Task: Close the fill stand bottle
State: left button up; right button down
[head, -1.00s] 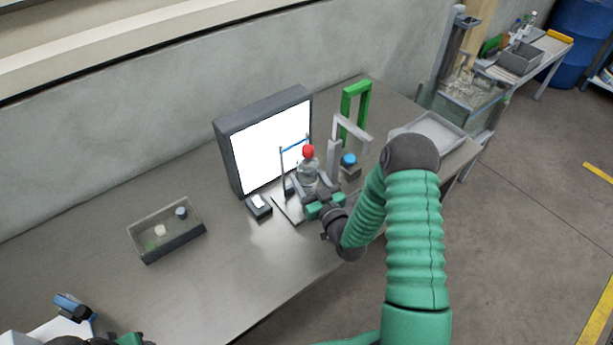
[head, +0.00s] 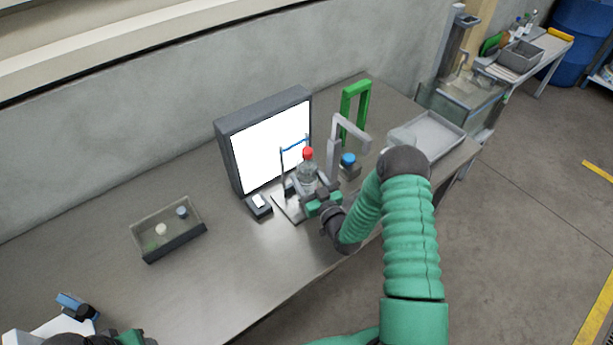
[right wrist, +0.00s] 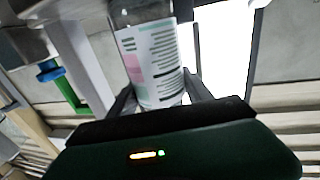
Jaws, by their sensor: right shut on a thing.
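A clear bottle (head: 309,172) with a red top (head: 308,153) stands upright by the thin frame with a blue crossbar (head: 294,146), in front of the lit white panel. My right gripper (head: 317,194) is shut around its body. In the right wrist view the bottle (right wrist: 150,55) shows a printed label between the two fingers (right wrist: 160,95); its top is out of that frame. A blue cap (head: 348,159) sits on a small dark block to the right, under a grey arm-shaped stand (head: 336,150). Part of my left gripper (head: 130,338) shows at the bottom left edge; its fingertips are not clear.
The lit panel (head: 270,147) stands behind the bottle. A green arch (head: 345,103) and a grey tray (head: 455,128) are to the right. A clear-walled box (head: 178,247) with small items lies left. A small dark device (head: 258,207) lies near the panel. The front-middle table is bare.

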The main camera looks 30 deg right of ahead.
jog(key=c, duration=0.9)
grip_release()
jog(key=o, duration=0.5)
jog(key=shift+a, duration=0.1)
jog(key=shift+c, duration=0.2)
jog(key=s+a+b, duration=0.1)
jog(key=s+b, duration=0.1)
jog(key=s, duration=1)
jog(key=shift+a+b, duration=0.15)
jog(key=shift+b, duration=0.15)
